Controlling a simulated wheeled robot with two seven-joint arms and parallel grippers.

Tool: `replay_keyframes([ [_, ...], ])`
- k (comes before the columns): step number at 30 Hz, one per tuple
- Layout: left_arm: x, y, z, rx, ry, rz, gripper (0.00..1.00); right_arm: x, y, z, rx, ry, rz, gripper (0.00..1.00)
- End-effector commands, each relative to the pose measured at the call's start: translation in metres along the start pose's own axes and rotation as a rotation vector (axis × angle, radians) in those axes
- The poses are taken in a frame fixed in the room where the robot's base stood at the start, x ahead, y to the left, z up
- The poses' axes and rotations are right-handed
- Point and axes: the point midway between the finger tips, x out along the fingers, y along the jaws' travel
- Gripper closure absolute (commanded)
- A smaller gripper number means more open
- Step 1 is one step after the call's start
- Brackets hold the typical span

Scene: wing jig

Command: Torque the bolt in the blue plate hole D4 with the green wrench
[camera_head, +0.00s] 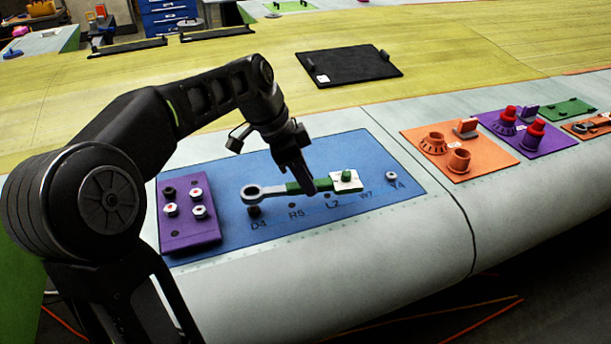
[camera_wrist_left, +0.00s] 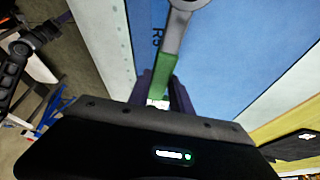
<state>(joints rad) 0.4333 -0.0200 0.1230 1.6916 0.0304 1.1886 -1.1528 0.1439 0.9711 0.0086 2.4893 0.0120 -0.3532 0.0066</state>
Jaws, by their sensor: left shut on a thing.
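The blue plate (camera_head: 220,240) lies on the wing surface, with holes labelled D4, R5, L2, W7 and Y4. A dark bolt (camera_head: 253,211) sits at D4. The green wrench (camera_head: 270,190) has a grey ring end and a green handle; its ring appears just behind and above the D4 bolt, apart from it in the picture. My left gripper (camera_head: 304,181) is shut on the green handle. In the left wrist view the left gripper (camera_wrist_left: 159,92) holds the wrench (camera_wrist_left: 164,70), whose grey head is cut by the top edge. My right gripper is not in view.
A purple plate (camera_head: 188,238) with several bolts is at the left. A light bolt (camera_head: 391,176) is at Y4. Orange (camera_head: 475,168) and purple (camera_head: 535,148) plates with fittings stand right; a black panel (camera_head: 350,65) lies behind.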

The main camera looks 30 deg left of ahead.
Motion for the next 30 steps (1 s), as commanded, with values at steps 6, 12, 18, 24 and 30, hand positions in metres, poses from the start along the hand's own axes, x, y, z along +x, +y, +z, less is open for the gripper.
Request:
replay_keyframes([
  [6, 0.020, 0.000, 0.008, 0.000, 0.001, -0.001, 1.00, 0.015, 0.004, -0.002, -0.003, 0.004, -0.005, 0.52],
  [12, 0.027, 0.000, 0.011, 0.000, 0.002, -0.002, 1.00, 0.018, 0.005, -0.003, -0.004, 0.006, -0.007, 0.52],
  [18, 0.027, 0.000, 0.011, 0.000, 0.002, -0.002, 1.00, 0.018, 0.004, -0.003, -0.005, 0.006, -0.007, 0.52],
  [24, 0.027, 0.000, 0.011, 0.000, 0.002, -0.002, 1.00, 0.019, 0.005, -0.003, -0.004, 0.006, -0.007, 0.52],
  [30, 0.026, 0.000, 0.011, 0.001, 0.002, -0.001, 1.00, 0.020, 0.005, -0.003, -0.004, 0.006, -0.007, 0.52],
])
